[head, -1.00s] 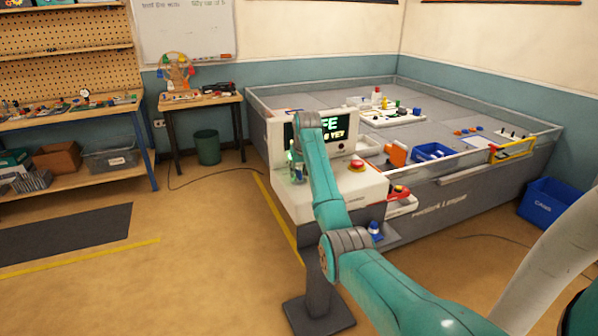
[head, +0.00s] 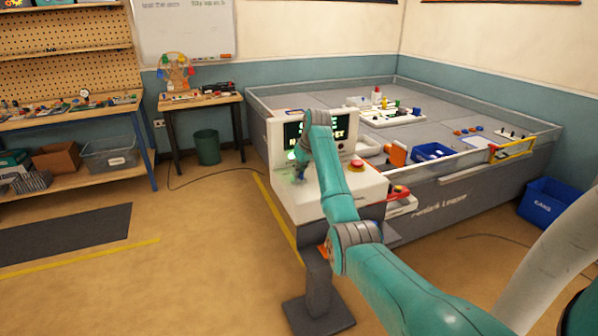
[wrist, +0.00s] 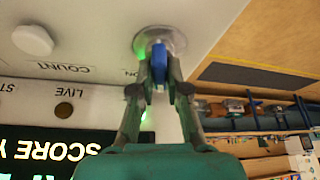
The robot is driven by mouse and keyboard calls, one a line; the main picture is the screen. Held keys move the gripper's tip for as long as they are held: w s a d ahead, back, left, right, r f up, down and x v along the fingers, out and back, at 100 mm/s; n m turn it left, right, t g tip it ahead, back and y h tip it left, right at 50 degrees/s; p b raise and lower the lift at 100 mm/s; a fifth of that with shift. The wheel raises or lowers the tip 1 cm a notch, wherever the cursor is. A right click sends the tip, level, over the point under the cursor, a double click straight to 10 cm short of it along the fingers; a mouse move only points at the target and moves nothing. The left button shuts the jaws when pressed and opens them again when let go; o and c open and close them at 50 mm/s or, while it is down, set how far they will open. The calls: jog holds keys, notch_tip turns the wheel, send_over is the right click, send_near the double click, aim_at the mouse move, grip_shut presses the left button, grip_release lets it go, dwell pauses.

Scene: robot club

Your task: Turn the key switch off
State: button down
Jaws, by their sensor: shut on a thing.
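The key switch is a round silver collar (wrist: 172,42) with a blue key (wrist: 158,56) in it, set in the white panel, in the wrist view. My gripper (wrist: 158,78) is shut on the blue key, one finger on each side. A green glow lights the panel beside the collar. An "ON" label, upside down in this view, is partly hidden by the left finger. In the head view my gripper (head: 301,172) is at the left part of the white console (head: 345,198); the key is too small to tell there.
The console has a screen (head: 291,134) with green and white text, partly behind my arm, and a red button (head: 357,166) to the right. A white round button (wrist: 33,40) sits near the "COUNT" label. A walled grey table (head: 440,180) stands behind.

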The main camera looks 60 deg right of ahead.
jog(key=n+y, duration=0.2)
jog(key=n, duration=0.3)
jog(key=shift+d+n, duration=0.1)
jog(key=shift+n, duration=0.2)
dwell(0.4)
jog(key=c, duration=1.2)
grip_release()
jog(key=shift+o, duration=0.2)
jog(key=v, duration=1.2)
jog(key=shift+d, duration=0.2)
jog(key=shift+f, duration=0.1)
jog(key=shift+s, duration=0.1)
